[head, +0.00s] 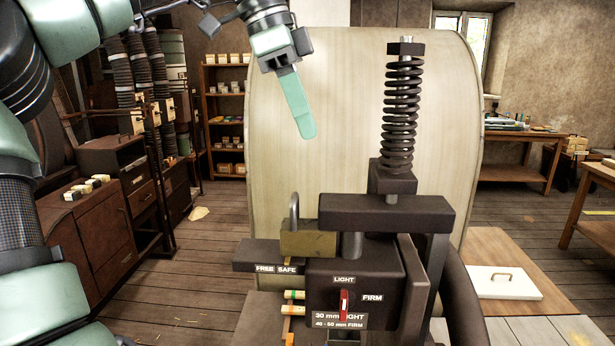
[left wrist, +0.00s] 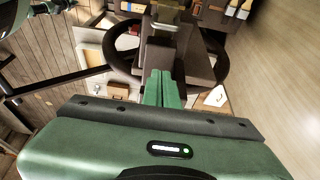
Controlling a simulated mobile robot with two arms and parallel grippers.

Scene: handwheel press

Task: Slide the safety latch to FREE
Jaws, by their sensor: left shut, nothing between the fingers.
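The safety latch (head: 308,241) is a brass block with an upright metal loop. It sits on the dark rail (head: 243,254) at the left of the press, at the SAFE end, right of the FREE label (head: 265,268). It also appears at the top of the left wrist view (left wrist: 164,24). My left gripper (head: 307,131) is shut and empty. It points down, in the air well above the latch and apart from it. In the left wrist view, its closed green fingers (left wrist: 163,80) point toward the press. My right gripper is not in view.
The press's spring column (head: 402,110) and crossbar (head: 388,213) stand right of the latch. A red pointer (head: 344,303) stands below the LIGHT label. A dark handwheel (left wrist: 122,57) shows in the left wrist view. A large pale panel (head: 345,100) stands behind the press.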

